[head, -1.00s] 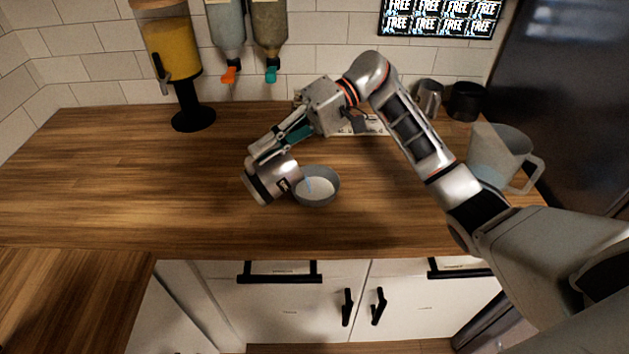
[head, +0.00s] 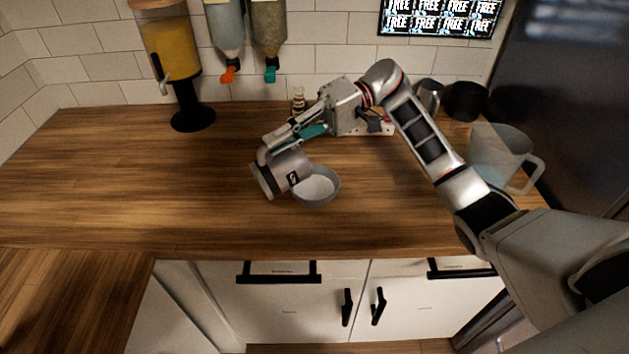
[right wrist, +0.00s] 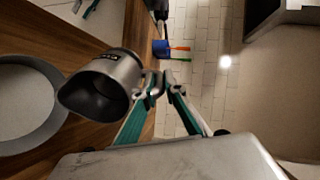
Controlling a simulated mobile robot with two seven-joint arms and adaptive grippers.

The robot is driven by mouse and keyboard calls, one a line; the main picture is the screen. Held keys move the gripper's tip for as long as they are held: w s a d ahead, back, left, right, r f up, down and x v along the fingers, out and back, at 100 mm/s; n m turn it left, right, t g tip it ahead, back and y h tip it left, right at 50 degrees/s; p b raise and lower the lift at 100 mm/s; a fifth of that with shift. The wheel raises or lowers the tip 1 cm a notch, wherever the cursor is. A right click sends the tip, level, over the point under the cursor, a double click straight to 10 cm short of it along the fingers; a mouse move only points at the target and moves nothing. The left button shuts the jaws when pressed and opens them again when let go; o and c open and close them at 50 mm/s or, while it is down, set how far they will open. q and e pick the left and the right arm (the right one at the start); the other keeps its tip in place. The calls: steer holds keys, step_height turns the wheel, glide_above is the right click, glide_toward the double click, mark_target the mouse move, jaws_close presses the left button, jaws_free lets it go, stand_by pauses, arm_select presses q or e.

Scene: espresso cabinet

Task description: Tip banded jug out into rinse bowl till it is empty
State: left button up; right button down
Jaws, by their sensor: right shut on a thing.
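The banded jug (head: 272,177), metallic with a dark band and a small dark label, is tipped on its side with its mouth toward the rinse bowl. In the right wrist view the jug (right wrist: 120,68) shows a dark interior with no liquid visible. The grey rinse bowl (head: 318,201) sits on the counter just right of the jug and holds pale liquid. The bowl (right wrist: 57,112) also shows at the left of the right wrist view. My right gripper (head: 266,146) is shut on the jug from behind. My left gripper is out of view.
A juice dispenser (head: 172,60) stands at the back left. A clear pitcher (head: 500,150), a metal cup (head: 428,94) and a black container (head: 467,101) stand at the right. A small bottle (head: 298,100) is behind my arm. The left counter is clear.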

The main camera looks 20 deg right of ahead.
mark_target(255, 168)
steer(key=a+h, duration=0.1)
steer(key=a+f+h, duration=0.1)
steer(key=a, duration=0.1)
steer(key=s+a+h, duration=0.1)
steer(key=shift+a+f+t, duration=0.3)
steer(key=shift+f, duration=0.05)
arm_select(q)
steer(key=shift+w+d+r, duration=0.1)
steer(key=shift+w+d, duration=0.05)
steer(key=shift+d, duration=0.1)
arm_select(e)
steer(key=shift+d+f, duration=0.1)
